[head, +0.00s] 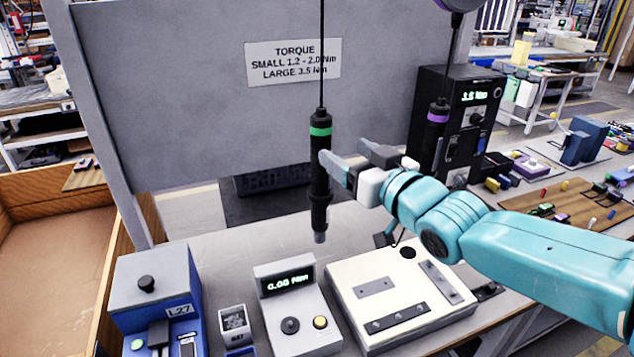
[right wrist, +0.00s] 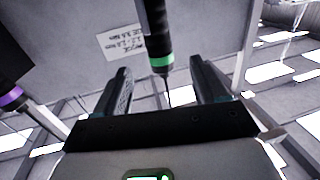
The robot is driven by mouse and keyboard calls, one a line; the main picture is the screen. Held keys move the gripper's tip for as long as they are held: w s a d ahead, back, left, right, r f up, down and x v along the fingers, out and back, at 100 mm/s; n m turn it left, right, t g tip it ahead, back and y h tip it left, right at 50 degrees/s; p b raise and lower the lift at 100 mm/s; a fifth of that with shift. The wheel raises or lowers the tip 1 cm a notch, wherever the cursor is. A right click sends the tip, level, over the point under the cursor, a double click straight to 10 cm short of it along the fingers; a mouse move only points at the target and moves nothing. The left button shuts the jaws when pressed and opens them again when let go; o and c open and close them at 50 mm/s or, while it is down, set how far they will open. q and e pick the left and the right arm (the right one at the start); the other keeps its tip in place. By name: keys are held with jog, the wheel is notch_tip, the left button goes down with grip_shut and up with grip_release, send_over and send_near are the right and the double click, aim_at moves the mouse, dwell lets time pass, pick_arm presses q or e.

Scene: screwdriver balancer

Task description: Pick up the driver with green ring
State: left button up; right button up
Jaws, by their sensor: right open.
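The driver with the green ring (head: 319,185) is black and hangs upright from a dark cable in the middle of the head view. Its green ring (head: 320,131) is near its top. My right gripper (head: 343,152) is open and empty at its right, with the nearer fingertip overlapping the driver's edge just below the ring. In the right wrist view, the driver (right wrist: 154,25) appears upside down between the two open fingers (right wrist: 160,72). I cannot tell whether a finger touches it. My left gripper is not in view.
A second driver with a purple ring (head: 438,117) hangs farther right, before a black controller (head: 482,98). A grey panel (head: 200,110) stands behind. Below are a blue box (head: 140,290), a display unit (head: 297,330) and a white fixture plate (head: 365,270).

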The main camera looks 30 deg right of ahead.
aim_at(326, 139)
jog(key=w+p, duration=0.1)
jog(key=w, duration=0.4)
jog(key=shift+w+d+r, duration=0.1)
jog(key=shift+w+d, duration=0.05)
jog(key=shift+w, duration=0.5)
jog(key=w+p, duration=0.2)
jog(key=w, duration=0.1)
jog(key=w+p, duration=0.1)
jog(key=shift+w+d+f, duration=0.2)
jog(key=shift+w+d, duration=0.05)
jog(key=shift+w, duration=0.05)
jog(key=shift+w+a+f, duration=0.1)
jog(key=shift+w, duration=0.15)
jog(key=shift+s, duration=0.15)
jog(key=c, duration=0.9)
grip_shut()
